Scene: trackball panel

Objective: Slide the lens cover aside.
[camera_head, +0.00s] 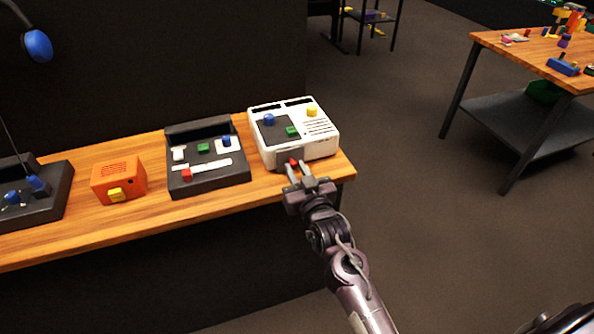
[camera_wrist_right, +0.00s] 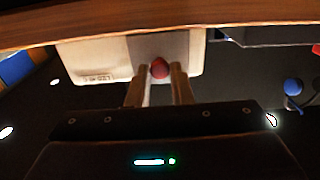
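The white panel box (camera_head: 323,147) stands at the right end of the wooden bench. A grey plate (camera_head: 280,157) with a red knob (camera_head: 293,162) is on its front face; this looks like the lens cover, and no lens shows. My right gripper (camera_head: 295,166) is in front of the plate, its fingers apart on either side of the knob. In the right wrist view the knob (camera_wrist_right: 160,68) shows between the fingertips (camera_wrist_right: 160,72) against the grey plate (camera_wrist_right: 140,48). I see no clear grip on it. My left gripper is not in view.
The box top has a blue ball (camera_head: 269,120), a green button (camera_head: 292,132) and a yellow button (camera_head: 312,112). A black panel (camera_head: 215,182) and an orange box (camera_head: 119,176) stand to the left. The bench's front edge (camera_head: 226,211) lies below; open floor is to the right.

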